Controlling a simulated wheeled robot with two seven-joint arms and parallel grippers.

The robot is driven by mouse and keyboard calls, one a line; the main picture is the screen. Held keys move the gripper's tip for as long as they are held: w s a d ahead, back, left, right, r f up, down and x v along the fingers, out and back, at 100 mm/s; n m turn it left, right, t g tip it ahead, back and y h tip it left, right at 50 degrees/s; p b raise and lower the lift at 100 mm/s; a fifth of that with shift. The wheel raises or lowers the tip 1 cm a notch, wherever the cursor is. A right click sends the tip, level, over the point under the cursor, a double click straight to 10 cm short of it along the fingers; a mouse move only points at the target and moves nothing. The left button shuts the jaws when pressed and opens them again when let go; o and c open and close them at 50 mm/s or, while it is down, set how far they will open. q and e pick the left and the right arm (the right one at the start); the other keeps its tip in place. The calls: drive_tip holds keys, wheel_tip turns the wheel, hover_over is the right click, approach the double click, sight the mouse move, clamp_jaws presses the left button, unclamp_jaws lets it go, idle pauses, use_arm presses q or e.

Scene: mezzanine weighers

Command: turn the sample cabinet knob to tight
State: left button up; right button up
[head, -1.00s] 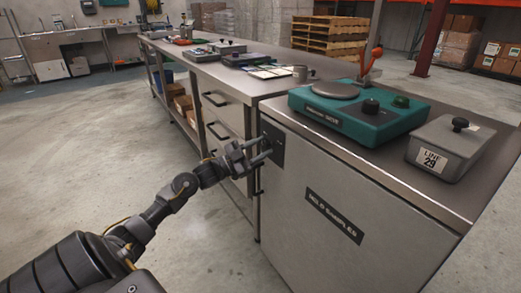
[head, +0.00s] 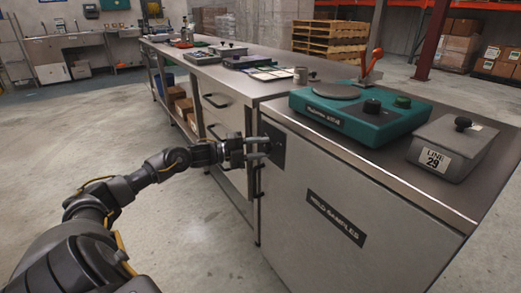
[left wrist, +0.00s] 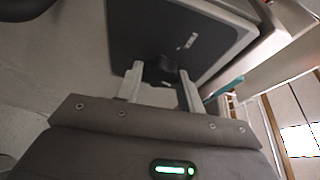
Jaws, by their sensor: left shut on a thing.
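The sample cabinet (head: 310,245) stands at right under the counter, with a dark label reading "HOLD SAMPLES" (head: 335,217). Near the top left of its front is a dark plate (head: 279,157), which also fills the upper middle of the left wrist view (left wrist: 165,25). The small black knob (left wrist: 160,69) sits on this plate with a light mark beside it. My left gripper (head: 266,147) reaches the plate from the left. The fingers hide the knob in the head view. My right gripper is not in view.
A teal scale (head: 365,120) and a grey box marked "LINE 29" (head: 452,145) stand on the worktop above. The floor at left is clear.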

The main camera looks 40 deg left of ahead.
use_arm(q)
drive_tip(key=m+g+y, duration=0.1)
drive_tip(key=m, duration=0.2)
drive_tip(key=shift+r, duration=0.1)
drive_tip(key=shift+m+g+y, duration=0.3)
drive_tip(key=shift+m+y, duration=0.4)
drive_tip(key=shift+m, duration=1)
drive_tip(key=o, duration=1)
drive_tip(key=shift+s, duration=0.1)
